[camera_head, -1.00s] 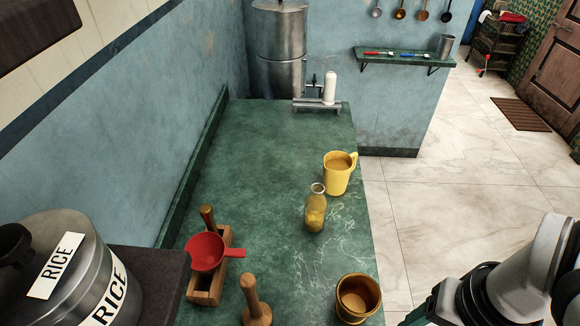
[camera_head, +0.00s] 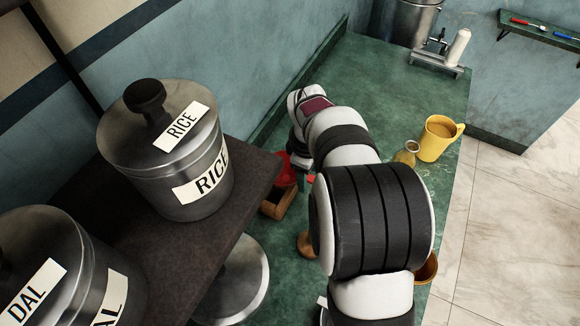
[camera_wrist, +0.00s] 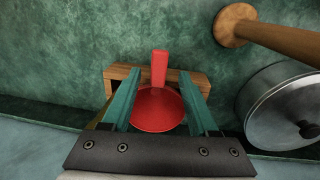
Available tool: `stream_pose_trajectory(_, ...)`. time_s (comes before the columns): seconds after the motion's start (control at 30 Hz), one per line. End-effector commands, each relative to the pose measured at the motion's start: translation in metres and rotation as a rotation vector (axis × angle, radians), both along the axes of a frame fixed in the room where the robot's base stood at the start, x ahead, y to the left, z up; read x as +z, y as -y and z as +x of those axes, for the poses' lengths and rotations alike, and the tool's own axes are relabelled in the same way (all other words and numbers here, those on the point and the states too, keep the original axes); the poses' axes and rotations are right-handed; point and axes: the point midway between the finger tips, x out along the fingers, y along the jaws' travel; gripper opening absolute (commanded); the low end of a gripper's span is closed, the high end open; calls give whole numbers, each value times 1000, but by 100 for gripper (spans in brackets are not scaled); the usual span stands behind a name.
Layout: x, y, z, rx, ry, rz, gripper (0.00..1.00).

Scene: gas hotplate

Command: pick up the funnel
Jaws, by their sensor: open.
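The red funnel (camera_wrist: 157,108) shows in the wrist view with its handle pointing up in the picture. It rests on a wooden holder (camera_wrist: 190,78). My gripper (camera_wrist: 160,88) is open, with one green finger on each side of the funnel. I cannot tell whether either finger touches it. In the head view the funnel (camera_head: 285,168) is partly hidden behind my arm, and the holder (camera_head: 278,203) shows below it.
A wooden pestle-like tool (camera_wrist: 270,35) and a lidded metal pot (camera_wrist: 285,108) lie to the right in the wrist view. A dark shelf (camera_head: 235,215) with RICE (camera_head: 170,150) and DAL (camera_head: 60,270) canisters stands left of my arm. A yellow mug (camera_head: 437,140) and glass bottle (camera_head: 406,153) stand right.

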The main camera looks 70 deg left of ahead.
Motion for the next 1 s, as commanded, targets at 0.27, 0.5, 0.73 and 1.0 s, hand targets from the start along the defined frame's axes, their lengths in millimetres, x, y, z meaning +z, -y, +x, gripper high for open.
stream_pose_trajectory(0.27, -47, -1, 8, -1, -1, -2, 60)
stream_pose_trajectory(0.5, -61, -3, 9, -1, 0, 1, 60)
stream_pose_trajectory(0.73, -61, -3, 9, -2, 0, 2, 35)
stream_pose_trajectory(1.0, -61, -3, 9, -2, 0, 2, 0)
